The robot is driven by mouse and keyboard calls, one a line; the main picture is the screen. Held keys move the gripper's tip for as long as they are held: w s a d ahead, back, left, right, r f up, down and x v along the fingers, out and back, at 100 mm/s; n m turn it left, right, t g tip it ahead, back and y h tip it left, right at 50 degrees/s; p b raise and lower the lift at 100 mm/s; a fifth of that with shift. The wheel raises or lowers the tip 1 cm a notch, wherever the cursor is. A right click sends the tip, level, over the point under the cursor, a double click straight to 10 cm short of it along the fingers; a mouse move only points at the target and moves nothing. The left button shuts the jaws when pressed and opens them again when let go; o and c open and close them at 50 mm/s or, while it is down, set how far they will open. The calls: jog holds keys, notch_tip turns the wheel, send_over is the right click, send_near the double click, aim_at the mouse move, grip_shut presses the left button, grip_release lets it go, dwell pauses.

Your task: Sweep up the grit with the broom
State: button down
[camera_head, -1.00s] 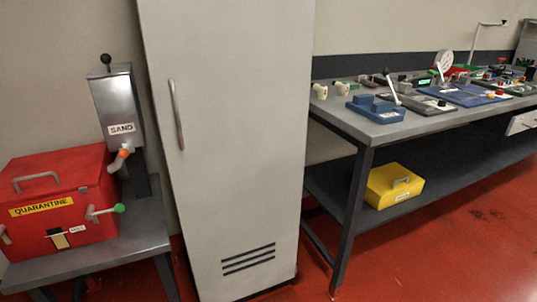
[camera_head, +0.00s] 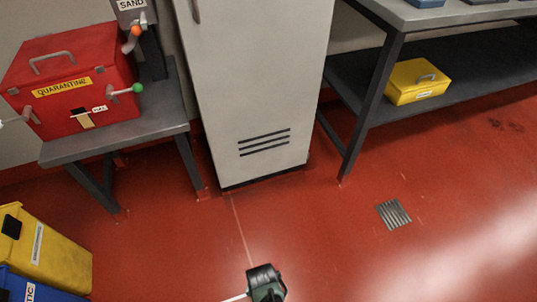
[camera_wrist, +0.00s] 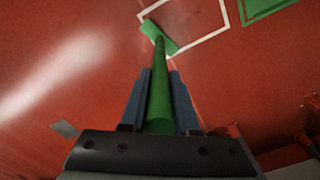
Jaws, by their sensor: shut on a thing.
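My gripper (camera_wrist: 160,105) is shut on the green handle of the broom (camera_wrist: 159,82) in the wrist view, with a blue finger on each side. The handle runs away from the gripper to a green broom head (camera_wrist: 158,37) at the far end. The head lies over a white outlined area (camera_wrist: 186,38) of the red floor; whether it touches the floor I cannot tell. Small dark specks (camera_head: 495,124) show on the floor at the right in the head view; I cannot tell whether they are the grit.
A grey cabinet (camera_head: 262,85) stands between a low table (camera_head: 160,125) with a red quarantine box (camera_head: 70,75) and a workbench (camera_head: 383,95). A yellow case (camera_head: 417,82) sits on the bench's lower shelf. Yellow bin (camera_head: 55,255) stands lower left. A floor drain (camera_head: 393,214) lies in open floor.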

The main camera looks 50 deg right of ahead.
jog(key=w+a+b, duration=0.2)
jog(key=w+a, duration=0.3)
jog(key=a, duration=0.4)
jog(key=w+a+b, duration=0.1)
jog(key=w+a, duration=0.5)
jog(key=a, duration=0.3)
jog(key=shift+w+a+f+b, duration=0.2)
jog(key=shift+a+f+b, duration=0.1)
jog(key=shift+a+b, duration=0.1)
dwell(1.6)
jog(key=shift+r, duration=0.1)
